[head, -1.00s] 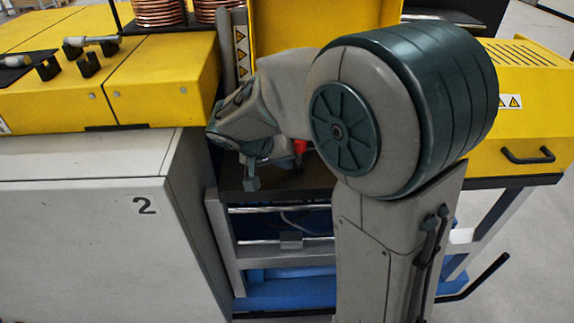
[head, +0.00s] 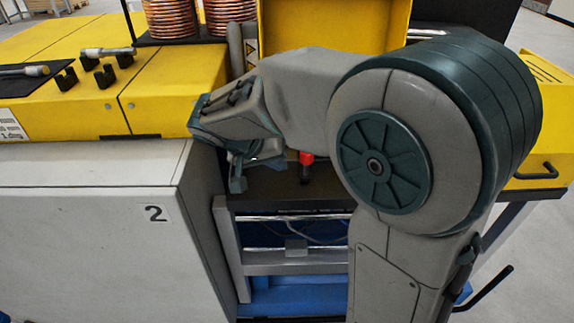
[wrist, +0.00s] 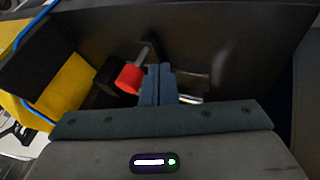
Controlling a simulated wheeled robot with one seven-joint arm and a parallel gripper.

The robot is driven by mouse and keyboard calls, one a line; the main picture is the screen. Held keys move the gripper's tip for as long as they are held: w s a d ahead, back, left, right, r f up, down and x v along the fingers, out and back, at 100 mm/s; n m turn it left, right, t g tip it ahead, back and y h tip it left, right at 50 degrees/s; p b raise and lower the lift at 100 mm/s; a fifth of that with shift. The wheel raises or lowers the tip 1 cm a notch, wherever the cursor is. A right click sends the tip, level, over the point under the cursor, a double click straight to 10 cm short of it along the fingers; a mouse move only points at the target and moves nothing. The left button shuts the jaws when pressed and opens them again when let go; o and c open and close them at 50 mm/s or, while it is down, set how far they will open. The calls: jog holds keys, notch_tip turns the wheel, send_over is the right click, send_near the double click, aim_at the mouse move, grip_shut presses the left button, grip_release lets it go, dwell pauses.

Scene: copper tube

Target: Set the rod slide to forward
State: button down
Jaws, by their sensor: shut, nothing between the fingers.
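A red-capped dark knob (head: 306,158), the likeliest handle of the rod slide, stands above the dark shelf between the yellow machine parts. Its red part also shows in the wrist view (wrist: 130,78), just left of my fingers. My gripper (head: 238,184) is left of the knob in the head view, pointing down, with nothing in it. In the wrist view my gripper's fingers (wrist: 158,85) are together. I cannot tell whether they touch the knob. A metal rod piece (wrist: 190,98) shows right of the fingers. The slide's position along its travel is unclear.
The grey cabinet marked 2 (head: 90,235) and yellow housing (head: 175,92) stand close on the left. Copper coils (head: 172,17) are behind. Silver rails (head: 325,217) run below the dark shelf (head: 270,195). A yellow panel (head: 335,25) rises behind my arm.

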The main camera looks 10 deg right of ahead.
jog(key=v, duration=0.2)
jog(key=shift+a+r, duration=0.2)
jog(key=shift+r, duration=0.05)
jog(key=shift+s+p, duration=0.1)
jog(key=shift+p, duration=0.2)
